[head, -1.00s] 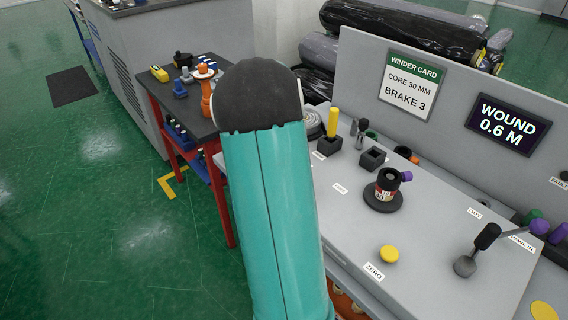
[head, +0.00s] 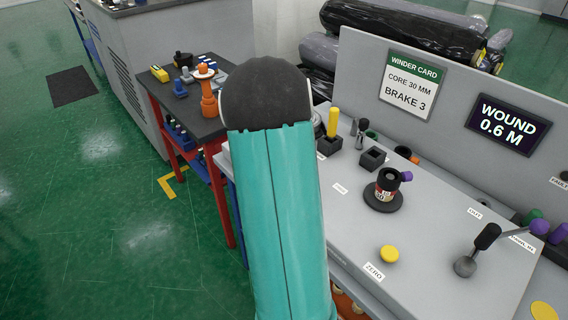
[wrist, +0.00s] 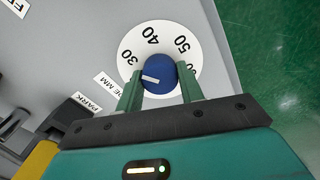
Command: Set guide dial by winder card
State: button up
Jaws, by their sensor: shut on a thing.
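A blue guide dial (wrist: 162,70) sits on a round white scale (wrist: 187,46) marked with 30, 40 and further numbers. Its white pointer mark aims left, a little below the 30. My gripper (wrist: 159,84) has its two green fingers on either side of the dial and is shut on it. In the head view my arm hides the dial and the gripper. The winder card (head: 408,86) stands on the upright panel and reads core 30 mm, brake 3.
A black holder and a yellow part (wrist: 41,160) lie beside the PARK label (wrist: 87,103). A yellow button (head: 389,254), a roll holder (head: 385,188) and a lever (head: 484,242) stand on the grey bench. A side table (head: 182,101) with small parts is at the left.

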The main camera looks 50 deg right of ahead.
jog(key=o, duration=1)
notch_tip(320, 180, up, 14)
dwell(0.3)
jog(key=w+a+r+n+t, duration=0.1)
jog(key=a+r+n+t, duration=0.15)
jog(key=a, duration=0.95)
jog(key=a+r+n+t, duration=0.1)
jog(key=a+r, duration=0.2)
jog(key=a, duration=1)
jog(key=s+a+n, duration=0.1)
jog(key=s+a, duration=0.2)
jog(key=a, duration=0.2)
jog(key=s+a+f+n+t, duration=0.1)
jog(key=s+a, duration=0.1)
jog(key=a, duration=0.4)
jog(key=s+a+f+n+t, duration=0.1)
jog(key=s+a, duration=0.2)
jog(key=a, duration=0.2)
jog(key=shift+s+a+f, duration=0.15)
jog(key=shift+s, duration=0.2)
